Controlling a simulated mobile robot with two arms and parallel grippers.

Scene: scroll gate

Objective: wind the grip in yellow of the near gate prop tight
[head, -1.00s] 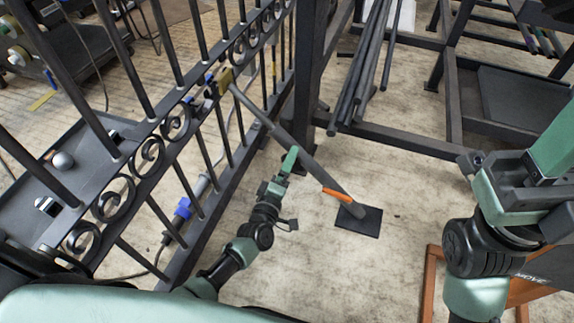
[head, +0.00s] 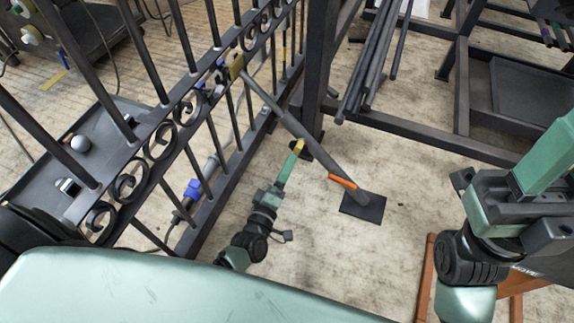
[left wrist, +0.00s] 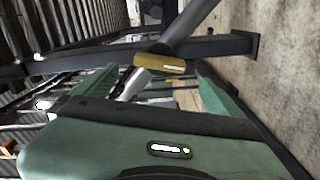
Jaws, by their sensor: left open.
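The near gate prop (head: 312,145) is a grey tube slanting from the gate's rail down to a dark square foot plate (head: 370,211) on the floor. Its yellow grip (head: 298,147) sticks out beside the tube and shows side-on in the left wrist view (left wrist: 160,64). An orange lever (head: 342,181) sits lower on the tube. My left gripper (head: 288,168) points at the yellow grip with its fingers open. In the left wrist view the grip lies ahead, between the two fingers in the picture; contact cannot be told. My right arm's end (head: 505,200) is at the right; its fingers are unclear.
The black scroll gate (head: 160,130) runs along the left, with a yellowish bracket (head: 237,67) where the prop meets it. A grey tray (head: 45,165) lies behind the gate. Dark pipes (head: 372,70) and a frame stand behind the prop.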

